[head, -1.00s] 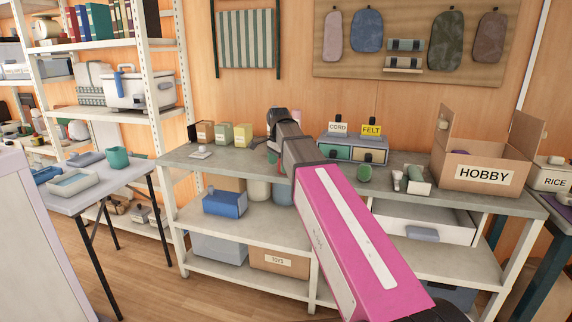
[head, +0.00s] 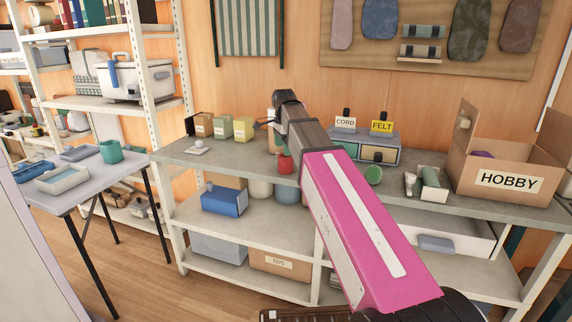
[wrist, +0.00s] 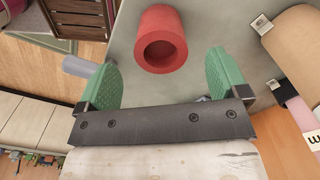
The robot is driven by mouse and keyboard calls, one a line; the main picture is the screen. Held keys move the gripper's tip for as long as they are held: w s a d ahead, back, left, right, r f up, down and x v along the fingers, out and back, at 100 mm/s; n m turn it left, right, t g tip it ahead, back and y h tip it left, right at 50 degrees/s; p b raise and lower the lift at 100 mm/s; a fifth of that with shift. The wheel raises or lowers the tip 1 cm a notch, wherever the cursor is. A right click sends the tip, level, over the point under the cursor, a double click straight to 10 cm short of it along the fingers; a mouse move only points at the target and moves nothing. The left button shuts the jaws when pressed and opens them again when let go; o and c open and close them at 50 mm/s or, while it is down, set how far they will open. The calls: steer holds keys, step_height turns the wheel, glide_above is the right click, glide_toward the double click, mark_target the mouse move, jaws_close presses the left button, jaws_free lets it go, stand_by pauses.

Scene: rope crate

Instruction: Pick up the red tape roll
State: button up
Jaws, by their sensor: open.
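The red tape roll (wrist: 161,38) is a thick ring on the grey bench top. In the wrist view it lies just beyond the fingertips, near the middle of the gap, with its hole facing the camera. My gripper (wrist: 162,72) is open, with two green fingers spread wide and nothing between them. In the head view the red roll (head: 285,163) shows at the left side of my pink arm, on the workbench (head: 180,155). My gripper's fingers are hidden behind my arm there.
Several small boxes (head: 222,128) stand left on the bench. The CORD and FELT drawer unit (head: 365,145), a green roll (head: 373,175) and the HOBBY box (head: 505,178) stand to the right. Bench space left of the red roll is fairly clear.

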mark_target(284, 162)
steer(key=shift+d+f, duration=0.1)
steer(key=shift+f, duration=3.55)
steer(key=c, duration=1.2)
